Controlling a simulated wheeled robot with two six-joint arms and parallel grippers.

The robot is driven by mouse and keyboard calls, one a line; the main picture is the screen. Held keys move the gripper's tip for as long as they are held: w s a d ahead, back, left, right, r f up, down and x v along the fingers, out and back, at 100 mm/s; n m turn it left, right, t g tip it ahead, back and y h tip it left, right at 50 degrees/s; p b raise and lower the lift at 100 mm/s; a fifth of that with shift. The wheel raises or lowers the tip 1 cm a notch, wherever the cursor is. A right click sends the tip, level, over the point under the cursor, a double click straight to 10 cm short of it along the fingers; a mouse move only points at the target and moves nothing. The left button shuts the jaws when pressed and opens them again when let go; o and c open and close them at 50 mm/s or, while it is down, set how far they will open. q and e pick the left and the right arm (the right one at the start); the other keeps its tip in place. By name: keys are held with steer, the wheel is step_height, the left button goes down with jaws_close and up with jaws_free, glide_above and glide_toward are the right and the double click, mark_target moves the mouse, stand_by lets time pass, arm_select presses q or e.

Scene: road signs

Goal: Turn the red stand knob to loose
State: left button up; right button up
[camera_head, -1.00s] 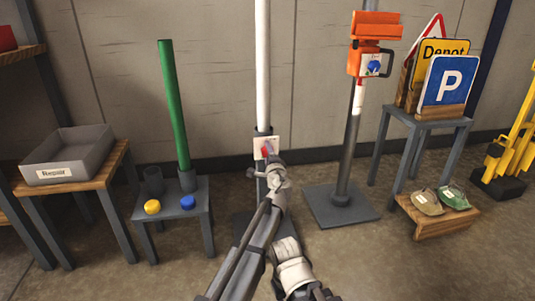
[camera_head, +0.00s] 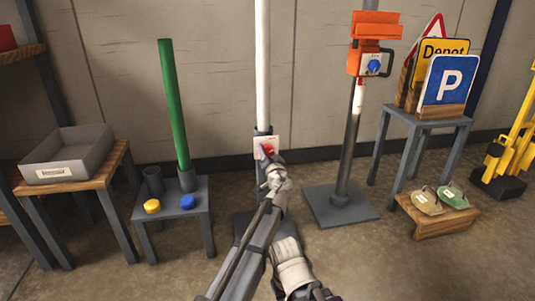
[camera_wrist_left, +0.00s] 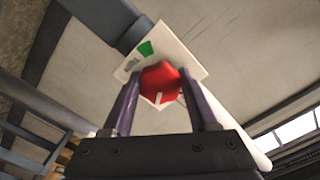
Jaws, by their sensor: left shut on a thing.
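The red stand knob (camera_head: 267,149) sits on a pale label plate (camera_head: 259,143) at the collar of the middle stand, which holds a white pole (camera_head: 263,70). In the left wrist view the knob (camera_wrist_left: 161,82) lies between the fingers, with a white pointer mark low on its face. The plate (camera_wrist_left: 184,48) behind it shows a green patch and a grey patch at upper left. My left gripper (camera_wrist_left: 164,103) is shut on the knob. In the head view my left arm covers the stand's lower part. My right gripper is not in view.
Left of the stand, a small table (camera_head: 175,217) holds a green pole (camera_head: 172,105), a yellow cap and a blue cap. A grey tray (camera_head: 69,153) stands further left. At right are an orange-headed stand (camera_head: 340,204) and a table with signs (camera_head: 448,79).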

arm_select(q)
steer(key=n, duration=0.5)
steer(key=shift+n, duration=0.3)
steer(key=n, duration=0.5)
steer(key=shift+d+n, duration=0.1)
steer(key=shift+n, duration=0.2)
steer(key=o, duration=1.4)
steer(key=shift+f, duration=0.1)
